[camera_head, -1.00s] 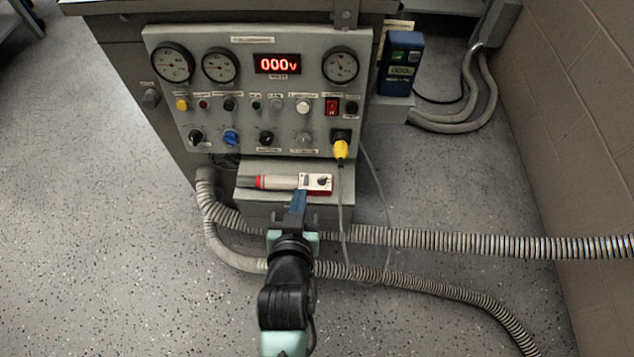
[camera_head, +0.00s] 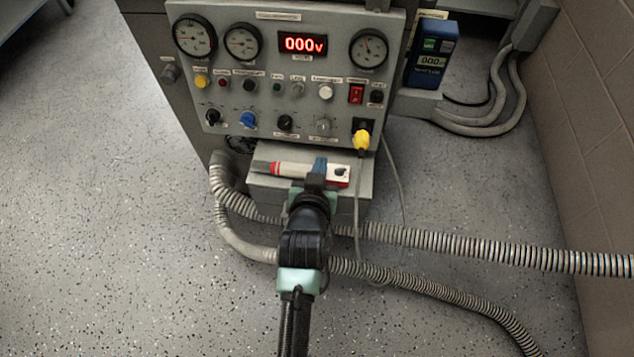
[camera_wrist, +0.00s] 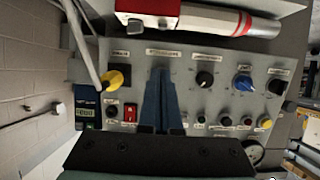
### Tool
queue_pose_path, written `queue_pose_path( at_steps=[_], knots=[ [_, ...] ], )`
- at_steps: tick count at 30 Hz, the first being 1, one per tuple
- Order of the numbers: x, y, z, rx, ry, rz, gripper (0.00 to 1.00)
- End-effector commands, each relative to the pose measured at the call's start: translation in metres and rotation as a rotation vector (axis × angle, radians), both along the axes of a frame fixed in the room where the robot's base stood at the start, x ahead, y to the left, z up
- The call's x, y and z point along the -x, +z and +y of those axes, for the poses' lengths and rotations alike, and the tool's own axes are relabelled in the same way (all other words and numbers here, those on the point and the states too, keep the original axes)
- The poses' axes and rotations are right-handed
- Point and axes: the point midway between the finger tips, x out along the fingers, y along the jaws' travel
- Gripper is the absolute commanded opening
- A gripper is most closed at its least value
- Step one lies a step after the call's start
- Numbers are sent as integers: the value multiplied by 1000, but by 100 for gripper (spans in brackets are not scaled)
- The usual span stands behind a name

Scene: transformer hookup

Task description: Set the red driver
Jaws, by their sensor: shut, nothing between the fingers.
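The red driver (camera_head: 280,168), a white tool with red bands, a grey end and a red-and-white block, lies across a small grey shelf (camera_head: 270,187) below the control panel. It shows along the top edge of the wrist view (camera_wrist: 205,18), partly cut off. My gripper (camera_head: 319,162) has its blue fingers together, with nothing between them. In the head view the fingers overlap the driver's right part; contact is unclear. In the wrist view the closed fingers (camera_wrist: 160,75) point toward the panel, apart from the driver in the picture.
The control panel (camera_head: 285,100) has gauges, knobs, a 000V display and a red switch (camera_head: 356,94). A yellow plug (camera_head: 361,140) with a hanging cable is close to the shelf. A blue meter (camera_head: 430,55) stands at right. Ribbed hoses (camera_head: 480,250) cross the speckled floor, which is open at left.

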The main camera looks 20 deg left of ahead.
Motion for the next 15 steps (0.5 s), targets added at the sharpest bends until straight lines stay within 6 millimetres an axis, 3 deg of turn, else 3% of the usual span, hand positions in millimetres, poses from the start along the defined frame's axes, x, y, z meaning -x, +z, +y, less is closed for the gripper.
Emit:
queue_pose_path(
  at_steps=[3, 7, 15],
  knots=[
    [-19, -12, 6, -2, 1, 0, 0],
    [-10, -35, 4, 1, 2, 3, 0],
    [-8, -47, 2, 0, 1, 0, 0]
  ],
)
